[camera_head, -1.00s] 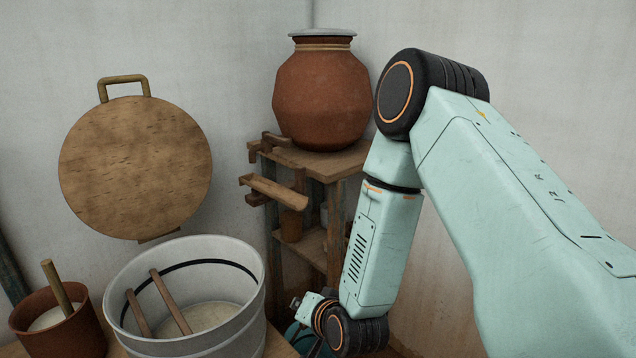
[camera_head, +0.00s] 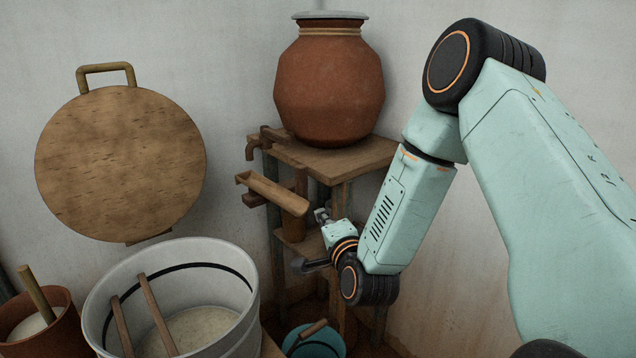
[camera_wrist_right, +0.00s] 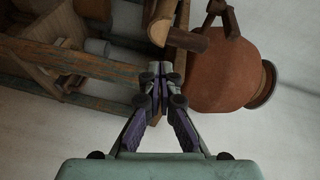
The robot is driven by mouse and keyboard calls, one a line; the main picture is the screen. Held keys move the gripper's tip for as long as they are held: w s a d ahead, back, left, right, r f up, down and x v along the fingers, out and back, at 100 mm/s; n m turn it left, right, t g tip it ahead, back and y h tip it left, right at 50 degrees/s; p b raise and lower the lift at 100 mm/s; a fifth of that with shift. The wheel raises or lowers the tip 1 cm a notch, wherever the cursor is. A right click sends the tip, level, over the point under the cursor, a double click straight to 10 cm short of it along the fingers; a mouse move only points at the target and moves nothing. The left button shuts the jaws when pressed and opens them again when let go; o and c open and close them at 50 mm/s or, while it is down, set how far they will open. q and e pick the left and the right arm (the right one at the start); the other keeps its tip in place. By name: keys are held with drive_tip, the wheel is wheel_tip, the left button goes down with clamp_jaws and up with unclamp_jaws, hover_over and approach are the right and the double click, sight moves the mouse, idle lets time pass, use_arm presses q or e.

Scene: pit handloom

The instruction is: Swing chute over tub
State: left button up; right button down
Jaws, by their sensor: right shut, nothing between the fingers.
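The chute (camera_head: 275,193) is a tilted wooden trough at the shelf stand, beside the tub's right side and below the pot. It is not over the tub. The tub (camera_head: 248,300) is a pale grey open vessel with a dark band inside and off-white contents. My right gripper (camera_head: 302,266) is below and right of the chute, apart from it. In the right wrist view its fingers (camera_wrist_right: 160,78) are shut and empty, with wooden parts beyond them. My left gripper is not in view.
A clay pot (camera_head: 330,85) with a lid stands on the wooden stand (camera_head: 350,160), a tap (camera_head: 262,140) beside it. A teal bucket (camera_head: 325,345) sits below. Two sticks (camera_head: 155,315) stand in the tub. A small clay pot (camera_head: 60,308) is left. A round wooden board (camera_head: 120,165) hangs on the wall.

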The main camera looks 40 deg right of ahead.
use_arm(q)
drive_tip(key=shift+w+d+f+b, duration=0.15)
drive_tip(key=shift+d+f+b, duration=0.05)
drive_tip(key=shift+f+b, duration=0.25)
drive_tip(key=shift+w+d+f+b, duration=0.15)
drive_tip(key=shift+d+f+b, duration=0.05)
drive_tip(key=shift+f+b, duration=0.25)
use_arm(e)
drive_tip(key=w+d+r+m, duration=0.1)
drive_tip(key=w+d, duration=0.3)
drive_tip(key=w, duration=0.6)
drive_tip(key=shift+d+r+m+t+h, duration=0.25)
drive_tip(key=shift+r+m+t+h, duration=0.15)
drive_tip(key=shift+m, duration=0.5)
drive_tip(key=shift+a, duration=0.2)
